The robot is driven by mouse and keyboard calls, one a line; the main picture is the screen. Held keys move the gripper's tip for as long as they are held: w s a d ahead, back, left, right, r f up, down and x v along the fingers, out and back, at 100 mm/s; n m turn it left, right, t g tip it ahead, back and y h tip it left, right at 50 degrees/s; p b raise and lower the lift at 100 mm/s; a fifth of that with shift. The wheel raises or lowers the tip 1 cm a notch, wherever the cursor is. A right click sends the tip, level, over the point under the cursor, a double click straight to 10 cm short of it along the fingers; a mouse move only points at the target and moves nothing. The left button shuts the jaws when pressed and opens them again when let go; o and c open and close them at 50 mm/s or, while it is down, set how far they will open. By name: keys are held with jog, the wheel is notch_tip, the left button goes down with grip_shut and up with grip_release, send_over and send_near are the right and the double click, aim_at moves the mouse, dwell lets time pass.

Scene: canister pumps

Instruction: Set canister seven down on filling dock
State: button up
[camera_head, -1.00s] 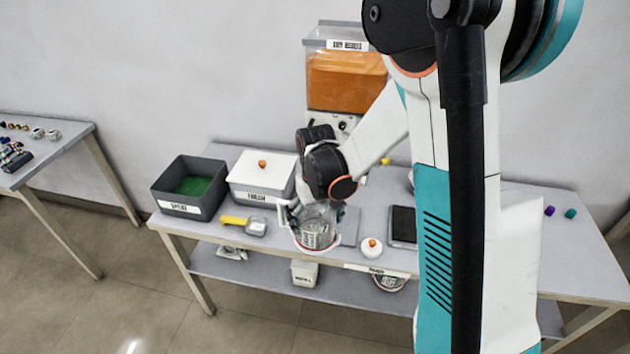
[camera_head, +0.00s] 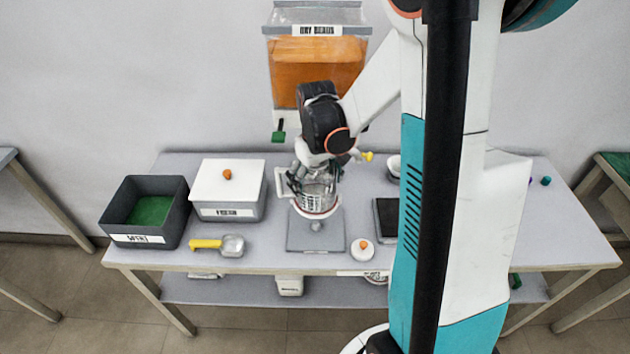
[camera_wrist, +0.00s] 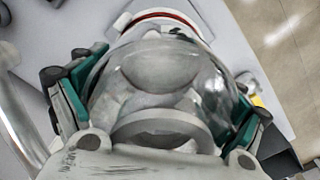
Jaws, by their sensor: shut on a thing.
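My gripper (camera_head: 320,172) is shut on a clear canister (camera_head: 317,196) with a white handle at its left and a red-and-white ring at its bottom. In the wrist view the clear body (camera_wrist: 165,85) lies between the green-padded fingers of my gripper (camera_wrist: 163,112). No number is readable on it. In the head view the canister overlaps the back part of a grey square plate (camera_head: 302,241) on the table; a small round silvery piece shows just below its ring. I cannot tell whether ring and plate touch. No readable label marks the plate as the filling dock.
A dispenser of orange beads (camera_head: 305,72) stands behind. Left are a dark open bin (camera_head: 178,222), a white-lidded box (camera_head: 228,182) and a yellow-handled scoop (camera_head: 232,246). A round white lid (camera_head: 362,250) and a dark flat device (camera_head: 386,220) lie right of the plate.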

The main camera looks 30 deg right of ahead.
jog(key=shift+f, duration=0.1)
jog(key=shift+f+b, duration=2.9)
jog(key=shift+f, duration=0.4)
jog(key=shift+f+b, duration=1.4)
jog(key=shift+f, duration=0.15)
jog(key=o, duration=1.3)
jog(key=shift+r, duration=0.1)
